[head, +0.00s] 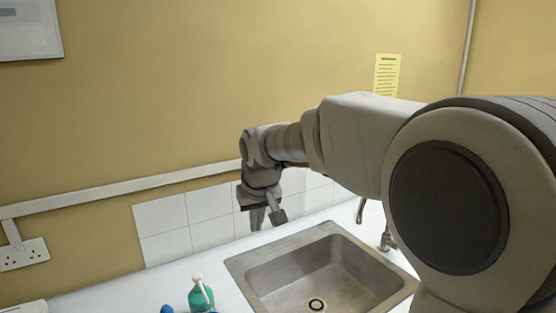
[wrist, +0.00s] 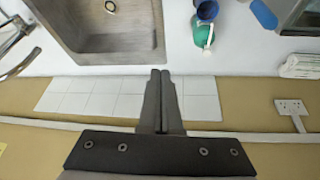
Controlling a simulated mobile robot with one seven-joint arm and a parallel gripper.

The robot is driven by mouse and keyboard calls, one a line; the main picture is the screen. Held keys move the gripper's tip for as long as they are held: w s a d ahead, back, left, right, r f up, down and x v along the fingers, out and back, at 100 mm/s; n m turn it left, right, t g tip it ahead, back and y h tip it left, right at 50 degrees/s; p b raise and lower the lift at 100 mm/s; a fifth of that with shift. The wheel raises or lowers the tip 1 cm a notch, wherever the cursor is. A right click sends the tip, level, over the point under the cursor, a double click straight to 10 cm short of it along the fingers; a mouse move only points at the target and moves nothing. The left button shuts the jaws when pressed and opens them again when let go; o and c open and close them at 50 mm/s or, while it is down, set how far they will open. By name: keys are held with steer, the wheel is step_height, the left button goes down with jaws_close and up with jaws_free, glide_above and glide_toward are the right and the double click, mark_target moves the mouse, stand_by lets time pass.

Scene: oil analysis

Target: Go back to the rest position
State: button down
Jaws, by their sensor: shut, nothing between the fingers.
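My gripper (head: 266,217) is at the end of my arm, above the counter behind the sink's left back corner, in front of the white tiles. In the wrist view my gripper (wrist: 160,73) has its two fingers together, with nothing between them. My arm reaches in from the right side of the head view and hides part of the wall and counter.
The steel sink (head: 255,265) is set in the white counter (head: 180,285), with a tap (head: 387,238) at its right. A green bottle (head: 200,296) stands left of the sink, beside a blue object (head: 167,309). A socket (head: 24,254) is on the wall.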

steer(key=s+d+r+m, duration=0.2)
steer(key=s+d+r, duration=0.1)
steer(key=s+d, duration=0.95)
steer(key=s+d+f+m, duration=0.1)
steer(key=s+d+f, duration=0.1)
steer(key=s, duration=0.5)
steer(key=s+d+f+m+h+b, duration=0.1)
steer(key=s+d, duration=0.3)
steer(key=s, duration=0.4)
steer(key=shift+d+f+t, duration=0.15)
steer(key=shift+f+t, duration=0.25)
steer(key=shift+f, duration=0.4)
